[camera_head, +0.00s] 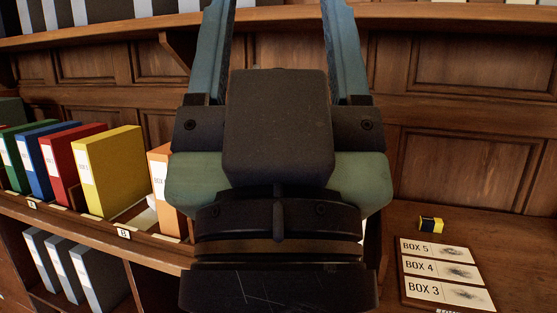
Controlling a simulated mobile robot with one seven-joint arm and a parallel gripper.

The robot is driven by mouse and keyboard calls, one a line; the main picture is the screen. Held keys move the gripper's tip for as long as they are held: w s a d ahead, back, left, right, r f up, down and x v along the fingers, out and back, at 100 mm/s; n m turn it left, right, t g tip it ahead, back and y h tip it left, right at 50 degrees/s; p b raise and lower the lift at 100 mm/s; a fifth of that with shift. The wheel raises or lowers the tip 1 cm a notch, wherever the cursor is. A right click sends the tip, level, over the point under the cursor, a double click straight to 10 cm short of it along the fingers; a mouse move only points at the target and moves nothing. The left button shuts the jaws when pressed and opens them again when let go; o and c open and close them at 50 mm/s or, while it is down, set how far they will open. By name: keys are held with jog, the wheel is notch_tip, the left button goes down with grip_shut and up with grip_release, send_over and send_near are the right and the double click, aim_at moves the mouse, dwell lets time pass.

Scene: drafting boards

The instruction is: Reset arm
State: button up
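My gripper (278,30) fills the middle of the view, pointing up and away. Its two blue-grey fingers stand wide apart, and only the wooden shelf back shows between their visible parts. The fingertips are cut off by the top edge. The gripper's dark body hides the middle of the shelving and desk behind it.
At left, a shelf holds upright coloured binders: green, blue, red, yellow (110,172) and orange (162,190). Grey binders (85,278) stand below. At right, a board with labelled BOX cards (440,270) and a small yellow-and-black block (431,224) lie on the wooden desk.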

notch_tip(320, 180, up, 20)
jog(key=p, duration=1.8)
jog(key=shift+r, duration=0.25)
